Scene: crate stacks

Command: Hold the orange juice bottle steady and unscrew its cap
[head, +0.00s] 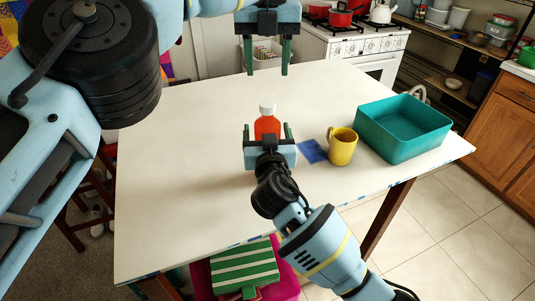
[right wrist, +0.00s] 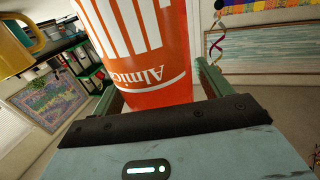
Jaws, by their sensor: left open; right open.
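The orange juice bottle (head: 267,124) stands upright on the white table, its white cap (head: 267,107) on top. In the right wrist view the bottle (right wrist: 150,50) fills the middle, with an orange and white label. My right gripper (head: 268,128) is open, low at the bottle's near side. Its green fingers reach along both sides of the bottle; the right wrist view shows them left and right of it (right wrist: 158,80). My left gripper (head: 266,72) is open and empty, fingers pointing down, beyond and above the bottle in the picture. The bottle's lower part is hidden by my right gripper.
A yellow mug (head: 343,147) stands right of the bottle, with a blue flat patch (head: 312,151) between them. A teal crate (head: 402,135) sits at the table's right. The table's left side (head: 170,190) is clear. A stove (head: 355,45) stands behind.

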